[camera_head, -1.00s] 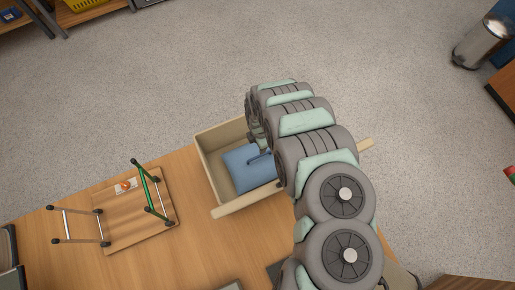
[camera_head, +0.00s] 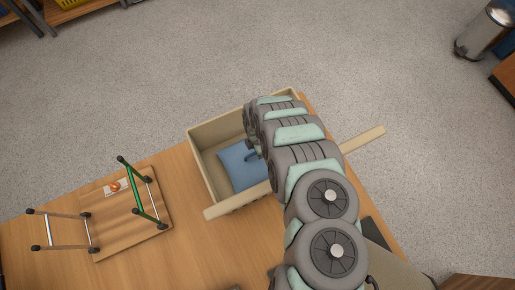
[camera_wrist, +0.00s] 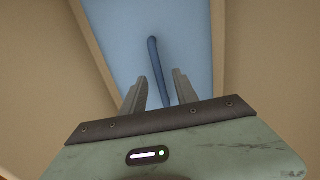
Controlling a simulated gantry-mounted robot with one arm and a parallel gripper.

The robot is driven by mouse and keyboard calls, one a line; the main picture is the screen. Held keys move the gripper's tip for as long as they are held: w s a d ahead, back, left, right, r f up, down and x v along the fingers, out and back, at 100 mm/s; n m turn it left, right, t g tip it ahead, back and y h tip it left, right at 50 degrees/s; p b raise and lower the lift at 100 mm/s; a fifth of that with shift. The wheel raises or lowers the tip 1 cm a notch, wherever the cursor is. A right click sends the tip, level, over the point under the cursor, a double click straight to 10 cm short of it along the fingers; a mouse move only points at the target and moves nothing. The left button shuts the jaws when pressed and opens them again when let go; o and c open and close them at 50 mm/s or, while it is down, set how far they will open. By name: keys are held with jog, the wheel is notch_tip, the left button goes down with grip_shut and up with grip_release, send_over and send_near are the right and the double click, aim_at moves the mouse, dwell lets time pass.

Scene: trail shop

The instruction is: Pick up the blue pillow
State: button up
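The blue pillow (camera_head: 240,164) lies inside an open beige box (camera_head: 208,174) on the wooden table. A darker blue strap or loop (camera_wrist: 155,62) runs across the pillow in the wrist view, where the pillow's light blue face (camera_wrist: 110,35) fills the middle. My gripper (camera_wrist: 158,82) points at the pillow with its two fingers apart, and the strap passes between them. The wrist view does not show clearly whether the fingertips touch the pillow. In the head view my arm hides the right part of the box and most of the gripper.
Beige box walls (camera_wrist: 245,75) rise close on both sides of my gripper. A small upturned wooden table (camera_head: 130,235) with metal and green legs lies to the left of the box. A beige bar (camera_head: 362,139) sticks out to the right of my arm.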

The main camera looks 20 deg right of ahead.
notch_tip(320, 180, down, 3)
jog(key=shift+s+a+r, duration=0.1)
jog(key=shift+r, duration=0.2)
jog(key=shift+c, duration=0.5)
grip_shut()
dwell(0.6)
